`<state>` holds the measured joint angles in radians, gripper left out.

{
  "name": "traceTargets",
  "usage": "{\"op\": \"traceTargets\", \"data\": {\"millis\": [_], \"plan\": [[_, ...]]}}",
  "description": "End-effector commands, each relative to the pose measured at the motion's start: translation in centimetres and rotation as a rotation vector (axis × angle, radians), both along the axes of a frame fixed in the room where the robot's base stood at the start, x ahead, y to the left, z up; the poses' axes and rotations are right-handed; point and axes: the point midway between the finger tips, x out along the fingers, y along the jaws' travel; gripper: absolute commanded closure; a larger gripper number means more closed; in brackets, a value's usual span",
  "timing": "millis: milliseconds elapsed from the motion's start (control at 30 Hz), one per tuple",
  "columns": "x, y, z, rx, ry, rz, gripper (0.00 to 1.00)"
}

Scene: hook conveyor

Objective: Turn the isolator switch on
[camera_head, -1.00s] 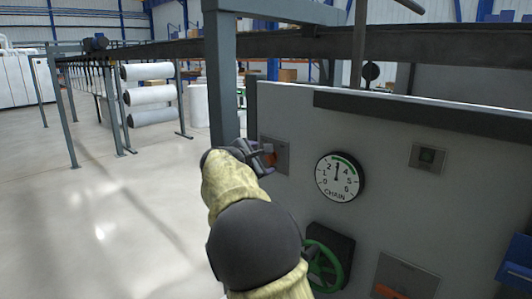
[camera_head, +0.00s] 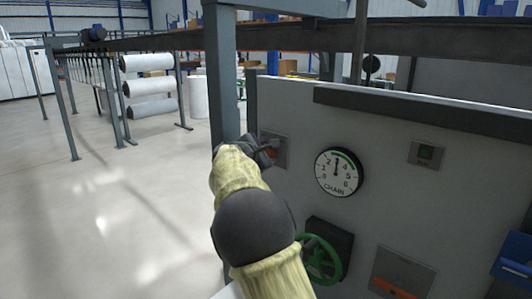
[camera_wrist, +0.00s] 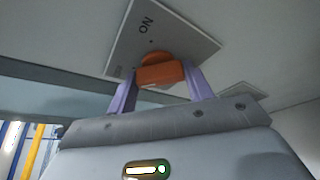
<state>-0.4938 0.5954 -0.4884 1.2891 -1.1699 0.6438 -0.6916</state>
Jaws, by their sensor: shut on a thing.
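The isolator switch has an orange handle (camera_wrist: 160,74) on a grey plate (camera_wrist: 180,35) marked ON. A second, smaller mark at the plate's near left edge is too small to read. My gripper (camera_wrist: 160,80) has one purple finger on each side of the handle and is shut on it. In the head view my gripper (camera_head: 267,152) is at the switch plate (camera_head: 284,156), on the left part of the grey panel. My gripper and wrist hide much of the handle there, so its exact angle is unclear.
A grey post (camera_head: 221,80) stands close left of my wrist. The floor (camera_head: 100,200) at left is clear.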

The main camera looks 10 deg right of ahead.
Motion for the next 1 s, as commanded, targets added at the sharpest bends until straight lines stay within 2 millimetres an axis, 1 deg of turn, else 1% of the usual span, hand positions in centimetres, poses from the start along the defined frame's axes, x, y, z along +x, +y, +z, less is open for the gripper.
{"op": "traceTargets", "data": {"millis": [267,467,1000], "plan": [[0.0,0.0,-0.4,0.021,-0.029,-0.001,0.72],[-0.1,0.0,-0.6,0.063,-0.085,0.000,0.72],[-0.1,-0.1,-1.1,0.244,-0.338,0.000,0.72]]}}
